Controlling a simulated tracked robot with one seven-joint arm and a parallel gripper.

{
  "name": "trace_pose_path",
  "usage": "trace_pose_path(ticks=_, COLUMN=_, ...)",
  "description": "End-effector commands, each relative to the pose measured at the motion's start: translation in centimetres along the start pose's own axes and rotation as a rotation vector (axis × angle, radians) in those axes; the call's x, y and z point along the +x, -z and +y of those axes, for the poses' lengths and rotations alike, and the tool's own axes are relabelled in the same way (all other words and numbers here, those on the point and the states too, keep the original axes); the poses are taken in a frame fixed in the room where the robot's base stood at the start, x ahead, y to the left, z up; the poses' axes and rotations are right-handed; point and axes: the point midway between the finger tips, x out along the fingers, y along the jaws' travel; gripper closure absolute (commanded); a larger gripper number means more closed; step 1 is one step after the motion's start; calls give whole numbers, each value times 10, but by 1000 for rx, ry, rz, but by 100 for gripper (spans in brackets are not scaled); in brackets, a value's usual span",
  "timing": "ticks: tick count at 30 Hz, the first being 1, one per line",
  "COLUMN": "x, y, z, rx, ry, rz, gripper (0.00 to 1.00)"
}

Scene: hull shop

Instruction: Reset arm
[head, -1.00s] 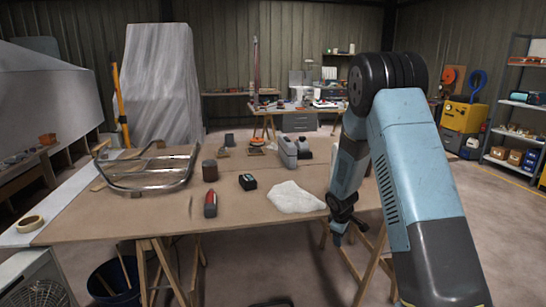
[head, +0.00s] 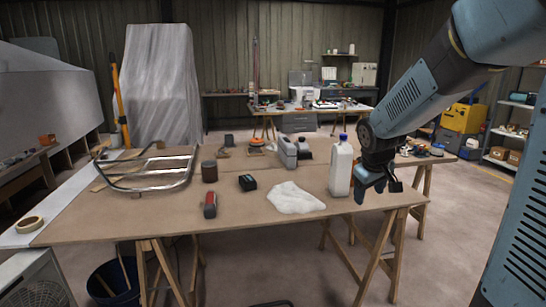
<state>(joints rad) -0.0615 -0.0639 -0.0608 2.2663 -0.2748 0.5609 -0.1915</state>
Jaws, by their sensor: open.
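My gripper (head: 376,194) hangs near the right end of the wooden worktable (head: 130,227), just right of a white bottle with a blue cap (head: 341,168). Its jaws are open and nothing shows between them. The bottle stands upright on the table. A small gap seems to separate it from the gripper, but I cannot tell the depth exactly. My arm reaches in from the upper right.
On the table are a white cloth (head: 294,198), a red tool (head: 210,205), a black block (head: 247,182), a dark can (head: 209,171), a metal frame (head: 150,170) and a grey container (head: 288,152). Shelves (head: 510,125) stand at the far right.

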Motion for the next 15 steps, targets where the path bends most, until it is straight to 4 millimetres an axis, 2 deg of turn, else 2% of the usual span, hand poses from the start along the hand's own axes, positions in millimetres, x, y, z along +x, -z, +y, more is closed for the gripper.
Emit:
trace_pose_path(ticks=1, x=-15, y=-7, z=-1, rx=27, ry=1, rz=11, gripper=36)
trace_pose_path(ticks=6, x=-56, y=-33, z=-9, rx=109, ry=14, rz=32, gripper=36)
trace_pose_path(ticks=15, x=-116, y=-84, z=-31, rx=245, ry=47, rz=68, gripper=36)
